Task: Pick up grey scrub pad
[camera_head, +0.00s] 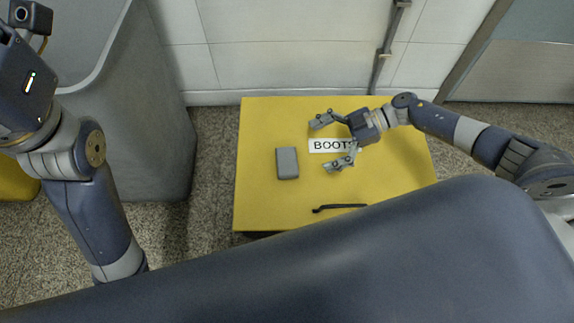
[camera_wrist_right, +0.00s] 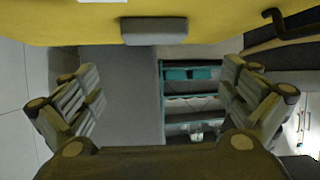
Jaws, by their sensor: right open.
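The grey scrub pad (camera_head: 287,163) lies flat on the yellow table, left of its middle. It also shows at the top centre of the right wrist view (camera_wrist_right: 153,31), near the table's edge, apart from my fingers. My right gripper (camera_head: 335,140) is open and empty over the table, to the right of the pad, with its fingers pointing left towards it. Its two fingers stand wide apart in the right wrist view (camera_wrist_right: 160,97). My left arm comes in at the left of the head view, but its gripper fingers do not show.
A large grey bin-like body (camera_head: 150,140) stands left of the table. A tiled wall (camera_head: 280,50) is behind.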

